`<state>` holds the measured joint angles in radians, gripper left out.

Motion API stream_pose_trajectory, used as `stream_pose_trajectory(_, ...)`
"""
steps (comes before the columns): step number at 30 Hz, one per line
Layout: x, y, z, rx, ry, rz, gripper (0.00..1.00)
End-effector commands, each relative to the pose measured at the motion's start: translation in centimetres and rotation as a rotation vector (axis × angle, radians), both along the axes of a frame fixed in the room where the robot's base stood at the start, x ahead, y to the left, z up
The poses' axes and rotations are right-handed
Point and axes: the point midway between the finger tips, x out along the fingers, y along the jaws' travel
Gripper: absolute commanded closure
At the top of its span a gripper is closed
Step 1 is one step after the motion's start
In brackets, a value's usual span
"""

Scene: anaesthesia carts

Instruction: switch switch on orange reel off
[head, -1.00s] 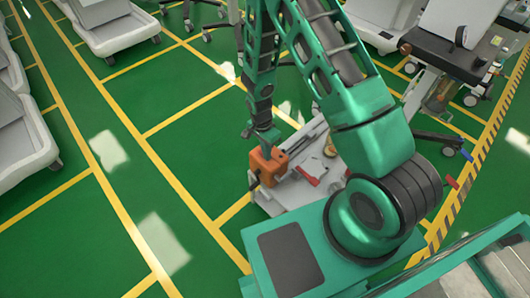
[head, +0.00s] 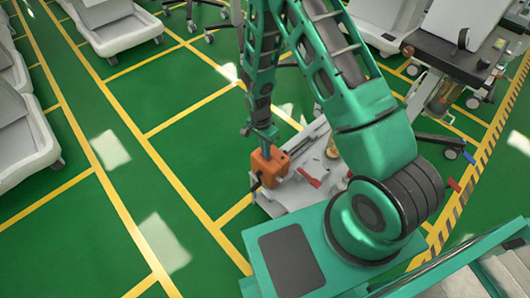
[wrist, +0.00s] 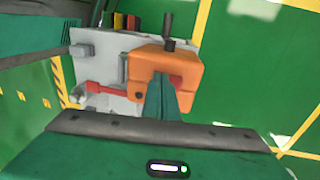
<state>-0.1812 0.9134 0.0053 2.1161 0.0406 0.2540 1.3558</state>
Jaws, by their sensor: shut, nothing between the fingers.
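The orange reel (head: 268,166) stands on the left end of a low grey cart top (head: 272,208). In the wrist view the reel (wrist: 150,62) is a blocky orange body with a dark knob or post at its far edge. A small red part (wrist: 176,81), perhaps the switch, shows beside my fingers on its near face. My gripper (wrist: 163,82) is shut and empty, its fingertips at or very close to the reel near that red part. In the head view my gripper (head: 264,142) is directly above the reel. I cannot tell whether the fingers touch or how the switch is set.
On the cart top lie a red-handled tool (head: 309,178) and a small round tan item (head: 332,149). Grey carts (head: 112,25) stand at the upper left, and a wheeled stand (head: 450,60) at the upper right. Green floor left of the reel is clear.

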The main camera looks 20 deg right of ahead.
Motion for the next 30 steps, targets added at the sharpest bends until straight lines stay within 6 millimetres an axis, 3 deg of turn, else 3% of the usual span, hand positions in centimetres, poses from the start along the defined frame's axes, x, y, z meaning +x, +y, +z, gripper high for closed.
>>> stream_pose_trajectory(8, -0.1, -0.2, 1.7, 0.001, -0.002, -0.001, 1.0)
stream_pose_trajectory(24, -1.3, -0.7, 10.6, 0.001, -0.002, -0.001, 1.0)
stream_pose_trajectory(30, -1.7, -0.9, 12.9, 0.0, -0.002, -0.003, 1.0)
